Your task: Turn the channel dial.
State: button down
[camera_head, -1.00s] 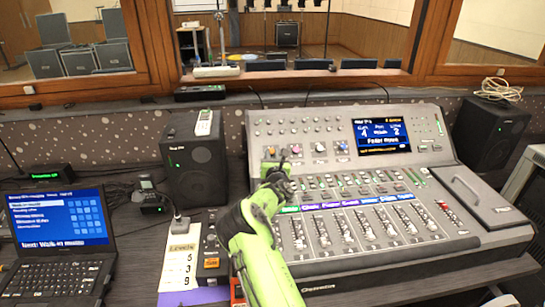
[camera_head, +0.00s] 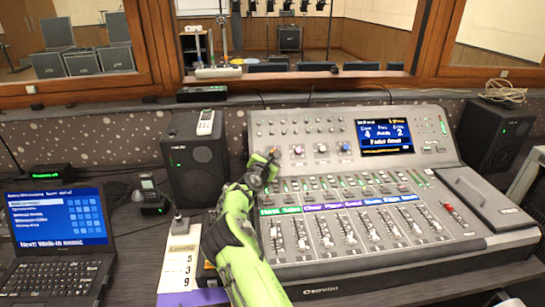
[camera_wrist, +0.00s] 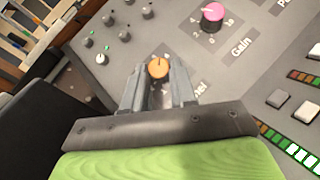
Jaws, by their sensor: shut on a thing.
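The channel dial is an orange knob (camera_wrist: 158,68) on the grey mixing console (camera_head: 370,268). In the wrist view it stands between my two fingertips, with a partly hidden label ending in "nel" below it. My gripper (camera_wrist: 158,76) is shut on this orange dial, one finger on each side. In the head view my gripper (camera_head: 268,160) reaches the upper left of the console and hides most of the dial.
A pink Gain knob (camera_wrist: 212,14) is right of the dial; a blue knob (camera_head: 345,146) is farther right. A black speaker (camera_head: 196,165) stands close at left. Below are faders (camera_head: 325,236); a screen (camera_head: 384,135) is at upper right.

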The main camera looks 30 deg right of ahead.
jog(key=shift+w+a+r+m+g, duration=0.15)
jog(key=shift+m+g, duration=0.35)
jog(key=shift+m, duration=0.3)
jog(key=shift+h, duration=0.3)
jog(key=c, duration=0.9)
grip_release()
jog(key=p+v, duration=0.2)
jog(key=v, duration=1.3)
jog(key=shift+a+r+p, duration=0.15)
jog(key=shift+a+p, duration=0.2)
jog(key=shift+p, duration=0.05)
